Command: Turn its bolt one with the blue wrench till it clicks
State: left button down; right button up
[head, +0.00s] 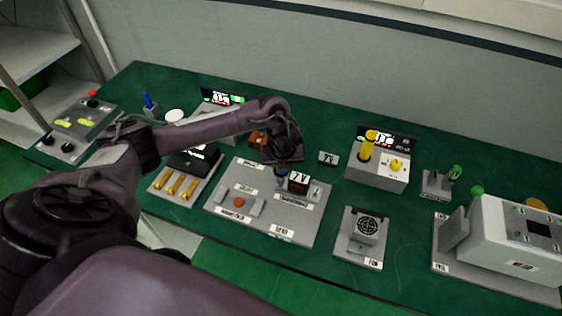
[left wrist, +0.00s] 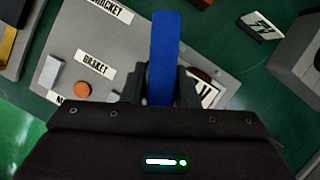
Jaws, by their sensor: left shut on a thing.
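My left gripper (head: 284,172) is over the right part of a grey labelled board (head: 222,208). In the left wrist view its fingers (left wrist: 160,88) are shut on a blue bar-like tool, the blue wrench (left wrist: 164,45), which points away from the wrist. The gripper hides most of the wrench in the head view. My right gripper is not in view.
An orange round part (head: 239,202) lies on the board. Brass bars (head: 179,184) lie on a plate to its left. A fan unit (head: 366,228), a box with a yellow post (head: 378,172) and a large white machine (head: 510,238) stand to the right. Green bench shows between them.

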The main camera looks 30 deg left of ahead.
pick_arm(q)
jog(key=shift+r+p, duration=0.75)
jog(key=shift+r, duration=0.7)
jog(key=shift+w+r, duration=0.1)
jog(key=shift+r, duration=2)
